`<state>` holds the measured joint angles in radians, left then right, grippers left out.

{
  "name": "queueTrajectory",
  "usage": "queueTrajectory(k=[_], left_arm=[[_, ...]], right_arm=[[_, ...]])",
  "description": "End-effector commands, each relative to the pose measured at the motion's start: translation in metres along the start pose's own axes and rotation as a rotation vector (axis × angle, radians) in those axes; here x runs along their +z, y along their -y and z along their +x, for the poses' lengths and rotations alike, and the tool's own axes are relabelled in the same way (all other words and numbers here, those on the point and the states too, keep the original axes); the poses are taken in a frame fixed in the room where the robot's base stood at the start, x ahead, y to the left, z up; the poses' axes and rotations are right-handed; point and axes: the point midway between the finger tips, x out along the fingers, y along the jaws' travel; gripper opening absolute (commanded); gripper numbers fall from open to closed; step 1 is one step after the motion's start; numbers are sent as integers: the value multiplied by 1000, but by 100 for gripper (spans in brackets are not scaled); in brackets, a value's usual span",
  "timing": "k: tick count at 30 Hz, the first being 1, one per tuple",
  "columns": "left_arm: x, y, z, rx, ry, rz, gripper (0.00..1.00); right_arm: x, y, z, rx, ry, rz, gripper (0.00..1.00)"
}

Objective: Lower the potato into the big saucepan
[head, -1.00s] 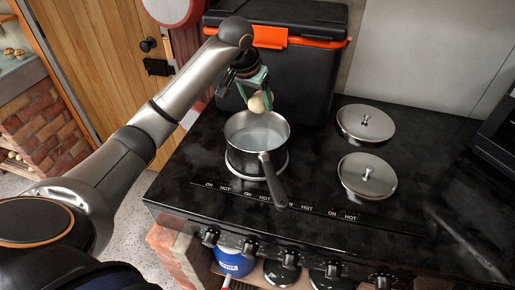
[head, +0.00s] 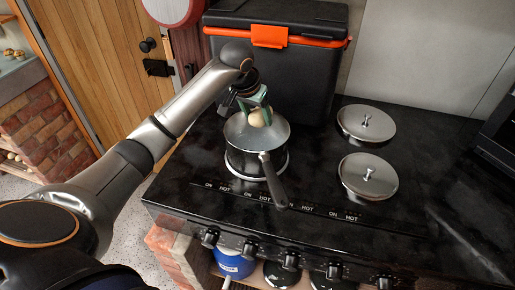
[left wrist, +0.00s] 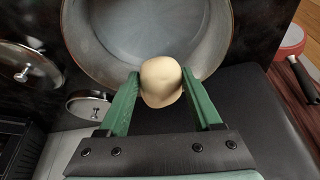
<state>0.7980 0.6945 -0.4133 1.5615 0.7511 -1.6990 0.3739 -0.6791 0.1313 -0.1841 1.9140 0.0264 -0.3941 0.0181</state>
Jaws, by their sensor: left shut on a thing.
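My left gripper (head: 257,115) is shut on the pale potato (head: 257,119), which also shows between the green fingers in the left wrist view (left wrist: 161,82). In the head view the potato appears over the back part of the pan's opening. Its exact height against the rim is hard to tell. My right gripper is not in view.
Two metal lids (head: 366,123) (head: 368,178) cover the spots to the right of the pan. A black box with an orange latch (head: 270,38) stands close behind it. The stove's right front surface is clear.

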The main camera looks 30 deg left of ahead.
Motion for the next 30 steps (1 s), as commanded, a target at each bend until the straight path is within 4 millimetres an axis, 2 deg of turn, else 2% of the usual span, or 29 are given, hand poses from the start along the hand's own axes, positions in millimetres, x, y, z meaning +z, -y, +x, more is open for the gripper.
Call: queueTrajectory(k=[18,30], left_arm=[[12,0,29,0,0,0,7],[13,0,31,0,-1,0,7]], right_arm=[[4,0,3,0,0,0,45],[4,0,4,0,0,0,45]])
